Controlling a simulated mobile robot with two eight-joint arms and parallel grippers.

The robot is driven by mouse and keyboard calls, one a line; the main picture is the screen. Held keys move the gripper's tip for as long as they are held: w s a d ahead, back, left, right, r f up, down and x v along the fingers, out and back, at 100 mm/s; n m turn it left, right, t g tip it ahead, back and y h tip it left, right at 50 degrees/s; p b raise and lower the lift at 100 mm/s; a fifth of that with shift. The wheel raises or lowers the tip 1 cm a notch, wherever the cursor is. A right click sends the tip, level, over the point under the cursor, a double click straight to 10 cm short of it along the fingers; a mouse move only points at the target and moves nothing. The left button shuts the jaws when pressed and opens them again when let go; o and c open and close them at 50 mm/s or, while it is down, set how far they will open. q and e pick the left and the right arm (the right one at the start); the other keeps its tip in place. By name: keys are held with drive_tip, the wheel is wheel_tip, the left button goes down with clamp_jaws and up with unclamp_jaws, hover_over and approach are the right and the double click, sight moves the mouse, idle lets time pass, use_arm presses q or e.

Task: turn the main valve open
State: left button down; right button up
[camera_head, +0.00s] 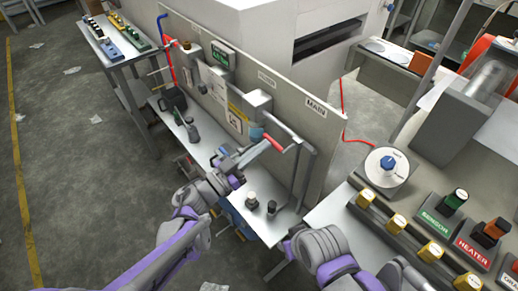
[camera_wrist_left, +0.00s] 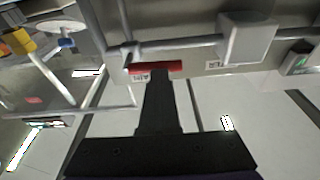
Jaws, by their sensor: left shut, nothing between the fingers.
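The main valve's red lever handle (camera_head: 273,143) shows beside a grey pipe at the right end of the panel, below the MAIN sign (camera_head: 316,106). In the left wrist view the red handle (camera_wrist_left: 155,68) lies across the picture just beyond my fingertips. My left gripper (camera_head: 258,151) is shut and empty, its fingers reaching up to the handle. In the left wrist view the dark fingers (camera_wrist_left: 159,80) overlap the handle's lower edge; I cannot tell whether they touch it. My right arm shows at the lower right, but its gripper is out of view.
A grey pipe (camera_head: 306,165) rises from the narrow bench (camera_head: 262,227), where small dark and pale knobs stand. The upright panel (camera_head: 290,97) backs the bench. A console with a blue dial (camera_head: 387,163) and yellow knobs stands at right. Floor at left is open.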

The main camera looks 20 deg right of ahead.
use_arm(q)
drive_tip(key=shift+d+f, duration=0.15)
idle(0.6)
drive_tip(key=v, duration=1.1)
drive_tip(key=shift+b, duration=0.3)
